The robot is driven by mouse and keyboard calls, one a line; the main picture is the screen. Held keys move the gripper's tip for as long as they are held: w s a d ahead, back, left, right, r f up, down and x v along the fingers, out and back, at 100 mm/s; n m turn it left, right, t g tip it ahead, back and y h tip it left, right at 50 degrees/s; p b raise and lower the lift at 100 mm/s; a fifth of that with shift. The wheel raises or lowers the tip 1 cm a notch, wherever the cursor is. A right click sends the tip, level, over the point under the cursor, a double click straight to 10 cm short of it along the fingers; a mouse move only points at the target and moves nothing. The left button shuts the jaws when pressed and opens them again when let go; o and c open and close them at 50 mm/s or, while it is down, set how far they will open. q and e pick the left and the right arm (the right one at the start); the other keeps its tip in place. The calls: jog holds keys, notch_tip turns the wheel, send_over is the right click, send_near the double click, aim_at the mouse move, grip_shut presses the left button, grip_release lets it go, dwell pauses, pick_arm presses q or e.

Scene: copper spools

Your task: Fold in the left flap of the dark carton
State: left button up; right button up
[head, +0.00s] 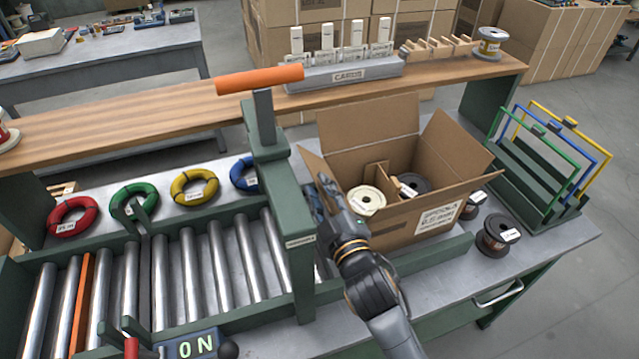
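The dark carton (405,232) stands open on the bench, a white label on its front. Its left flap (312,164) shows as a narrow brown strip at the left side, partly hidden by my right gripper. The back flap (368,136) stands up and the right flap (452,142) is raised and leans outward. Inside are a cream spool (366,201), a dark spool (413,183) and a cardboard divider. My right gripper (325,187) is at the carton's left side, close to the left flap; contact and finger opening are unclear. My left gripper is out of view.
A green post with an orange handle (260,79) rises left of the carton, beside metal rollers (190,260). Dark spools (497,236) and a rack of coloured frames (545,160) stand right. A wooden shelf (130,116) runs behind.

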jog(key=shift+w+a, duration=0.1)
jog(key=shift+w, duration=0.3)
jog(key=shift+c, duration=0.5)
grip_shut()
jog(key=shift+d+r+m+p, duration=0.25)
jog(key=shift+r+m+p, duration=0.25)
jog(key=shift+p, duration=0.15)
jog(key=shift+w+d, duration=0.1)
jog(key=shift+f, duration=0.15)
jog(key=shift+o, duration=0.5)
grip_release()
